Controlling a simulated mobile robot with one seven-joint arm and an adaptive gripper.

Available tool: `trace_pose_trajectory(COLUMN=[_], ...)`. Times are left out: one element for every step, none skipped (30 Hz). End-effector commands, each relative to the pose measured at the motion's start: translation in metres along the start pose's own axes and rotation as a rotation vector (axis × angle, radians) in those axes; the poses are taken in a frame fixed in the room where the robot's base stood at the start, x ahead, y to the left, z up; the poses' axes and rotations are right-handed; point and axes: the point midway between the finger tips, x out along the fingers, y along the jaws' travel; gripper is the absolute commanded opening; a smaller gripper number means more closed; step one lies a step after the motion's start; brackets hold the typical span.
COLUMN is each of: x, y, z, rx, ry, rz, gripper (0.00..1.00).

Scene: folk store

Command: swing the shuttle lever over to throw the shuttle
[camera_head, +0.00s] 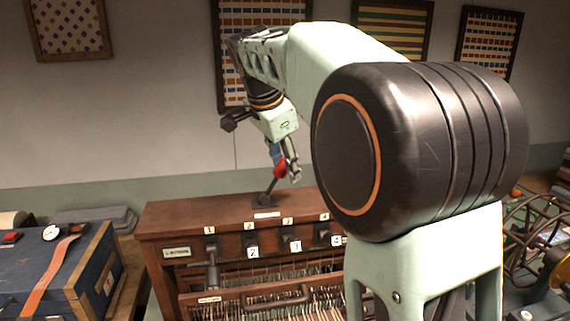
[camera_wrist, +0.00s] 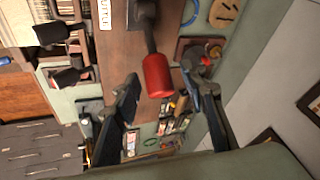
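The shuttle lever (camera_head: 270,189) stands on a dark base on top of the wooden loom (camera_head: 180,215) and leans to the right, its red grip (camera_head: 279,168) uppermost. In the wrist view the red grip (camera_wrist: 157,75) points in between the fingertips, with the dark lever rod (camera_wrist: 149,35) behind it. My gripper (camera_head: 286,166) is at the red grip; in the wrist view my gripper (camera_wrist: 161,88) has its two fingers wide apart, one on each side. Gaps show beside the grip, so it is not clamped. The arm's large joint hides the loom's right part.
Numbered levers (camera_head: 253,246) line the loom's front above the warp threads. A blue chest (camera_head: 60,270) with an orange strap stands at the left. Wire wheels (camera_head: 535,235) stand at the right. Framed textiles hang on the back wall.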

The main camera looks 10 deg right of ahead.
Motion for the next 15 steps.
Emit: trace_pose_trajectory(x=[0.0006,0.0006,0.0006,0.0005,0.0005,0.0004,0.0003,0.0003,0.0002,0.0002,0.0002,0.0001,0.0001,0.0000,0.0000], y=[0.0001,0.0001,0.0001,0.0001,0.0001,0.0001,0.0001,0.0001,0.0001,0.0000,0.0001,0.0000,0.0000,0.0000,0.0000], z=[-0.0001,-0.0001,-0.0001,-0.0001,-0.0001,-0.0001,-0.0001,-0.0001,-0.0001,-0.0001,-0.0001,-0.0001,-0.0001,-0.0001,-0.0001], rx=[0.000,0.000,0.000,0.000,0.000,0.000,0.000,0.000,0.000,0.000,0.000,0.000,0.000,0.000,0.000], ry=[0.000,0.000,0.000,0.000,0.000,0.000,0.000,0.000,0.000,0.000,0.000,0.000,0.000,0.000,0.000], rz=[0.000,0.000,0.000,0.000,0.000,0.000,0.000,0.000,0.000,0.000,0.000,0.000,0.000,0.000,0.000], gripper=[0.39,0.39,0.39,0.39,0.39,0.39,0.37,0.33,0.29,0.26,0.22,0.18,0.15,0.11,0.07])
